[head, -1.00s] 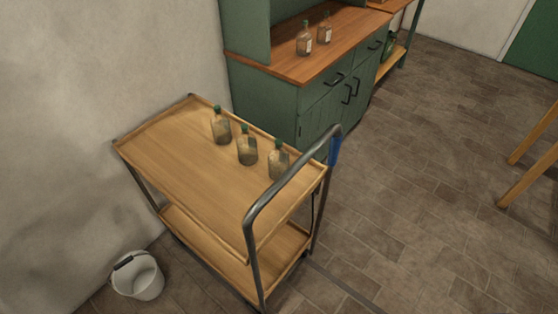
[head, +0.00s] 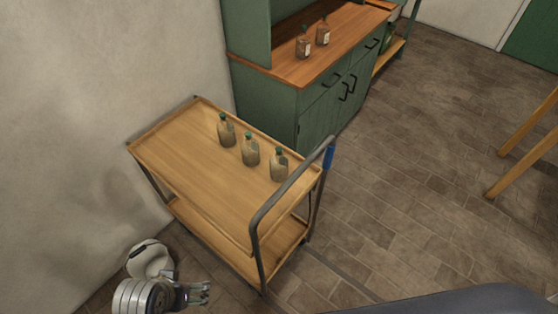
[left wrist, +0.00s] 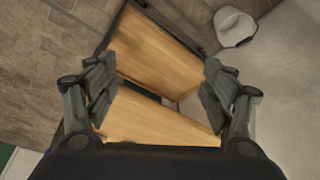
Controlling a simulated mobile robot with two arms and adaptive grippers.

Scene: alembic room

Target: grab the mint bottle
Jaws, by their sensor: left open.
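Three bottles with green caps stand upright in a row on the top shelf of the wooden cart: a left one (head: 226,131), a middle one (head: 250,151) and a right one (head: 279,166). I cannot tell from their looks which is the mint bottle. My left gripper (head: 201,293) is at the bottom of the head view, left of the cart and well apart from the bottles. It is open and empty. The left wrist view shows its spread fingers (left wrist: 158,82) with the cart's wooden shelves behind them and no bottle between them. My right gripper is not in view.
The cart (head: 185,165) has a grey push handle (head: 290,187) rising at its right end. A white bucket (head: 151,258) stands by the wall, partly behind my arm. Two more bottles (head: 304,43) stand on the green cabinet (head: 265,105). The floor right of the cart is clear.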

